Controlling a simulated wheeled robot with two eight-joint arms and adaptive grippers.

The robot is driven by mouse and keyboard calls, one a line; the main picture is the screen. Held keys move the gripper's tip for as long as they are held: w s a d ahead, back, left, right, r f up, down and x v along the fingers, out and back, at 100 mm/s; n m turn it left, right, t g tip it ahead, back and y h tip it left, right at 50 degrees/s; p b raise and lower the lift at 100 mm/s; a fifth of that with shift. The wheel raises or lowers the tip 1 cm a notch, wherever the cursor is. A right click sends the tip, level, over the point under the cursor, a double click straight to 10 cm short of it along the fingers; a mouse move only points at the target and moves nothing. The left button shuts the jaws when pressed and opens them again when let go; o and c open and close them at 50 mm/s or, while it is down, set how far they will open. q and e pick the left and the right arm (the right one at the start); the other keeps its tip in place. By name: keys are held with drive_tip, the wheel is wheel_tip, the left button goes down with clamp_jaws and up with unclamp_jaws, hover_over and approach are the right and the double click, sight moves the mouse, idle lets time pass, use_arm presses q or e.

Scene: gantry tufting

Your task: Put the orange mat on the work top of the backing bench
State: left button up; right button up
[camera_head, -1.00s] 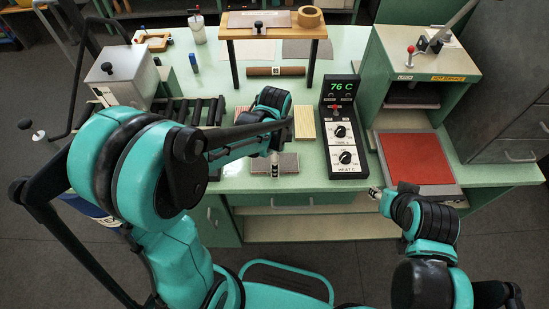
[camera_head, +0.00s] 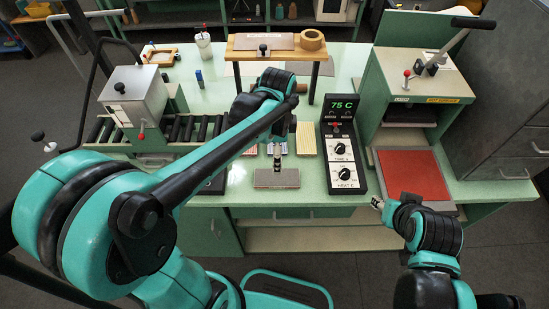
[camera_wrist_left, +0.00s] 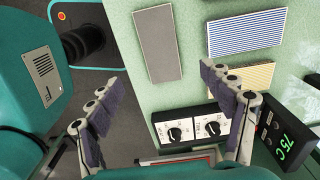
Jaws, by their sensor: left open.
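A red-orange flat sheet (camera_head: 412,172) lies on a grey tray at the right of the green bench top (camera_head: 235,190); I cannot tell whether it is the orange mat. A grey-brown mat (camera_head: 276,178) lies near the front edge. It also shows in the left wrist view (camera_wrist_left: 157,44), beside a blue-striped mat (camera_wrist_left: 247,33) and a yellow-striped mat (camera_wrist_left: 241,85). My left gripper (camera_head: 277,160) is above the bench by the grey-brown mat; in the wrist view (camera_wrist_left: 160,100) its fingers are apart and empty. My right gripper (camera_head: 376,203) is by the front edge, its jaws unclear.
A control box (camera_head: 342,150) reading 75 C stands right of the mats. Right of it is a green press housing (camera_head: 418,75). A wooden raised shelf (camera_head: 275,45) stands behind. A roller unit (camera_head: 130,95) is at left. Dark drawers (camera_head: 505,100) stand far right.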

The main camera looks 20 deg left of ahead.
use_arm(q)
drive_tip(key=s+a+r+n+t, duration=0.1)
drive_tip(key=s+a+n+t, duration=0.1)
drive_tip(key=n, duration=0.5)
drive_tip(key=s+a+r+n+t, duration=0.2)
drive_tip(key=s+a+n+t, duration=0.1)
drive_tip(key=s+n+t, duration=0.2)
drive_tip(key=s+n, duration=0.2)
drive_tip(key=shift+s+r+n, duration=0.25)
drive_tip(key=shift+s+n, duration=0.05)
drive_tip(key=shift+n, duration=0.1)
wheel_tip(320, 180, down, 3)
drive_tip(key=b, duration=0.3)
